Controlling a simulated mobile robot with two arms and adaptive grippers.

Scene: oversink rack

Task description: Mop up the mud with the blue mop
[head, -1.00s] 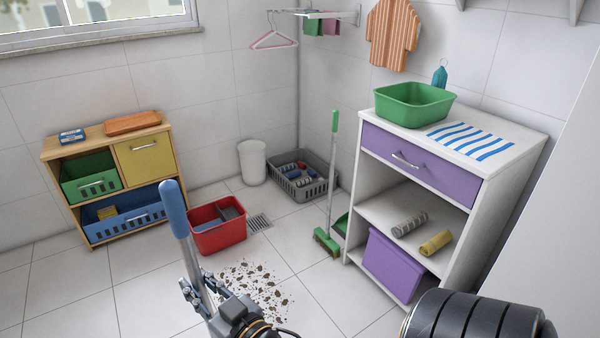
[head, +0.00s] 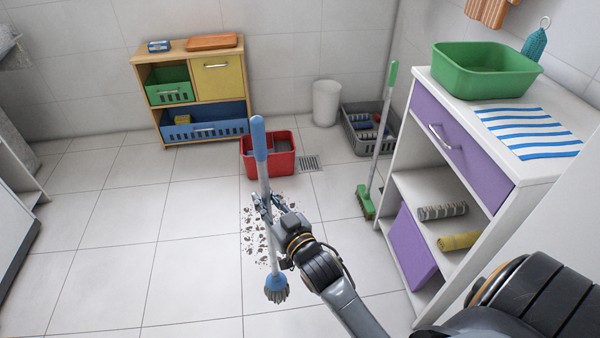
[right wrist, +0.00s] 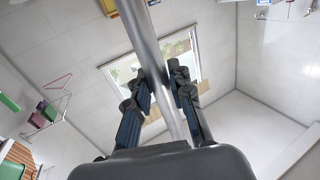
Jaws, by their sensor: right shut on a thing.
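The blue mop has a blue grip (head: 259,138), a grey pole and a blue head with grey strands (head: 276,289). My right gripper (head: 264,207) is shut on the mop's pole, about midway along it. The right wrist view also shows the pole (right wrist: 150,50) between the two fingers (right wrist: 160,92). The mop stands nearly upright, its head low at the near side of the mud. The mud (head: 257,222) is a patch of dark specks on the tiles, partly hidden by the mop and gripper. I cannot tell whether the strands touch the floor. My left gripper is out of view.
A red bucket (head: 268,166) stands behind the mud, beside a floor drain (head: 309,163). A green broom (head: 366,200) leans by the white cabinet (head: 400,240) on the right. A wooden shelf (head: 190,90) is against the back wall. The floor at left is clear.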

